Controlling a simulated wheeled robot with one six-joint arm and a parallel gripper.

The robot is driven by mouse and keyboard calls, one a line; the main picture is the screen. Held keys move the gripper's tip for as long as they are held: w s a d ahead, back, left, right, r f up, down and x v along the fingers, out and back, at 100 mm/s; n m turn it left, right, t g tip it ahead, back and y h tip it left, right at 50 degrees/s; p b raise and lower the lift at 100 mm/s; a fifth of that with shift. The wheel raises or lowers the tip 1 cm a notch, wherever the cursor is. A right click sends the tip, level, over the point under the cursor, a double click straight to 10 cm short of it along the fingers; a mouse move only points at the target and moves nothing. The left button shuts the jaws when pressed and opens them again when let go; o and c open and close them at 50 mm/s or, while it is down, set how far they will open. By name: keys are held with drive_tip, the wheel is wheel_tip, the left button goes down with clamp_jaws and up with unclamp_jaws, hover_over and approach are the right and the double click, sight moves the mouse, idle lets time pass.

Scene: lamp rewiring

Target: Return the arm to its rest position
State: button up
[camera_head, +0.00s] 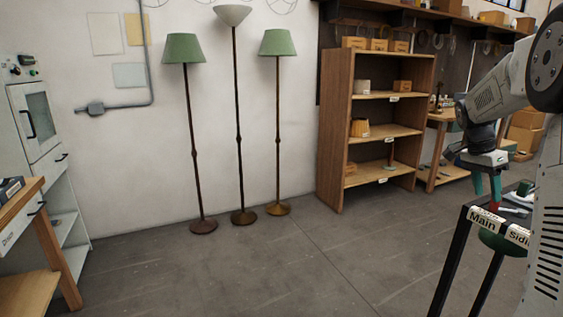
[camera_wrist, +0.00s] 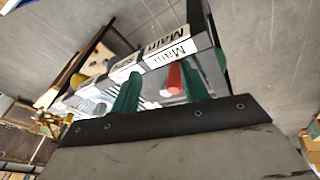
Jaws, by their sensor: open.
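My arm is at the right edge of the head view, bent so that my gripper (camera_head: 487,188) points down over a black-framed stand (camera_head: 462,225). The gripper's two teal fingers are apart. In the wrist view, my gripper (camera_wrist: 160,78) also shows its fingers spread. A red part (camera_wrist: 174,78) appears between them, nearer the right finger. I cannot tell whether it touches that finger. In the head view the red part is just below the fingers.
The stand carries "Main" and "Siding" labels (camera_head: 487,218). Three floor lamps (camera_head: 238,120) stand against the wall. A wooden shelf (camera_head: 335,130) holds small boxes. A workbench (camera_head: 22,210) and a white cabinet (camera_head: 30,150) are at left. The middle floor is clear.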

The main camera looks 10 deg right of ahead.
drive_tip(key=s+a+n+t+y, duration=0.1)
drive_tip(key=s+a+n, duration=0.5)
drive_tip(key=a, duration=0.7)
drive_tip(key=s+a+n+t+y, duration=0.1)
drive_tip(key=s+a+n, duration=0.6)
drive_tip(key=s+a, duration=0.4)
drive_tip(key=s+a+n+t, duration=0.2)
drive_tip(key=s+a+n, duration=0.4)
drive_tip(key=a, duration=0.9)
drive_tip(key=s, duration=0.3)
drive_tip(key=shift+s+a+y, duration=0.15)
drive_tip(key=shift+s+y, duration=0.1)
drive_tip(key=shift+y, duration=0.15)
drive_tip(key=shift+f, duration=0.1)
